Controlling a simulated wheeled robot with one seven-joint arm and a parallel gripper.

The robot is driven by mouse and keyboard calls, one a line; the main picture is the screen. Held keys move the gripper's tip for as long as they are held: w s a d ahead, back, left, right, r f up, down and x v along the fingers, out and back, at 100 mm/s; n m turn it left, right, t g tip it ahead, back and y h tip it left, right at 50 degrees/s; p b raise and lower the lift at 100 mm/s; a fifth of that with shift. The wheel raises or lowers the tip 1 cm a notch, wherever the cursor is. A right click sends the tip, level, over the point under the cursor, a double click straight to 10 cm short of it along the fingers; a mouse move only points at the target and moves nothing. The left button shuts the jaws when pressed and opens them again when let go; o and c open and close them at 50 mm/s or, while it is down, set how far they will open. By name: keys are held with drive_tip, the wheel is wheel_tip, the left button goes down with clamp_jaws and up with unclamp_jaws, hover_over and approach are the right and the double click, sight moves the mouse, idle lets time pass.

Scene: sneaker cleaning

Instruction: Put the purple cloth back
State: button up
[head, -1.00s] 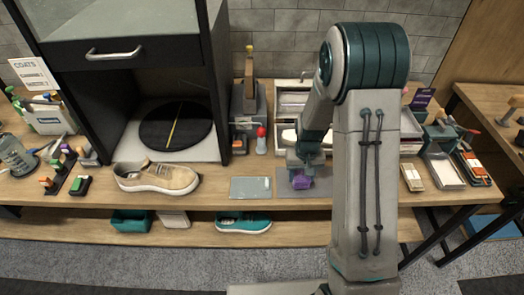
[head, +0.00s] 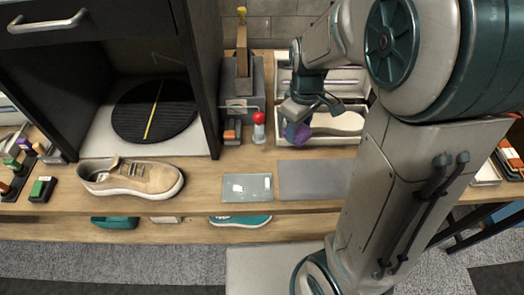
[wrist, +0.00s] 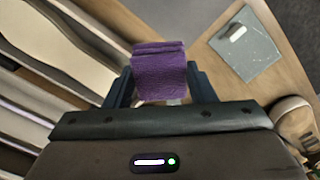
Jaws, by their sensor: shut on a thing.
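The purple cloth (head: 303,134) is a folded bundle. My gripper (head: 297,131) is shut on it and holds it near the front left edge of a white tray unit (head: 345,138) at the back of the bench. In the wrist view, the purple cloth (wrist: 159,70) sits between the two fingers of my gripper (wrist: 162,85). Whether the cloth touches anything below cannot be told. The grey mat (head: 314,180) in front of the trays is bare.
A glass plate (head: 247,187) lies left of the mat. A red-topped bottle (head: 259,128) and a grey stand (head: 242,85) are left of my gripper. A pale insole-like shape (head: 335,122) lies in the front tray. A tan sneaker (head: 130,177) stands further left.

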drive_tip(key=a+f, duration=0.1)
drive_tip(key=a, duration=0.2)
drive_tip(key=a+f, duration=0.2)
drive_tip(key=a, duration=0.1)
drive_tip(key=a+f+p, duration=0.1)
drive_tip(key=a+f, duration=0.1)
drive_tip(key=a, duration=0.1)
drive_tip(key=shift+s+a+f, duration=0.15)
drive_tip(key=shift+s+f, duration=0.05)
drive_tip(key=shift+f, duration=2.1)
drive_tip(key=shift+f, duration=0.15)
drive_tip(key=o, duration=0.9)
drive_tip(key=shift+o, duration=0.2)
